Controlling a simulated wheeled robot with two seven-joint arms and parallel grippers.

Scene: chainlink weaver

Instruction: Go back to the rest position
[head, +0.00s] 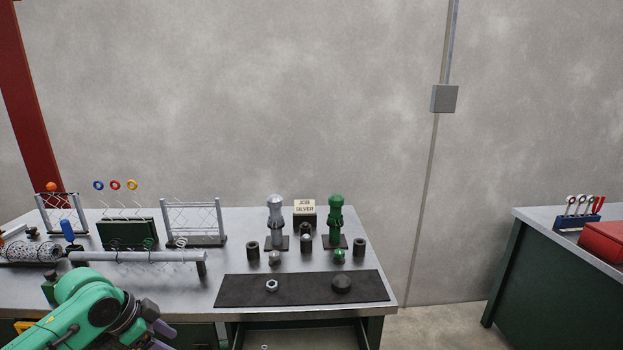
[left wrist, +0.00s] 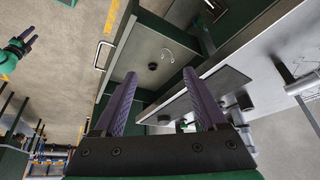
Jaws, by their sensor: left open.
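My left gripper (head: 160,333) shows at the lower left of the head view, in front of the bench's front edge. In the left wrist view its two purple fingers (left wrist: 160,78) stand wide apart with nothing between them. Past them lies an open drawer (left wrist: 135,55) with a small ring-like part (left wrist: 152,66) in it. A teal arm end with purple fingers, which looks like my right gripper (left wrist: 22,45), shows at the left edge of the left wrist view. It is too small to tell whether it is open. My right gripper is not in the head view.
The bench (head: 225,268) carries wire-mesh frames (head: 192,222), a horizontal bar (head: 140,257), silver (head: 275,218) and green (head: 336,218) posts, and a dark mat (head: 310,288) with a nut (head: 272,285). The open drawer (head: 300,338) juts out below the mat. Another bench (head: 540,270) stands right.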

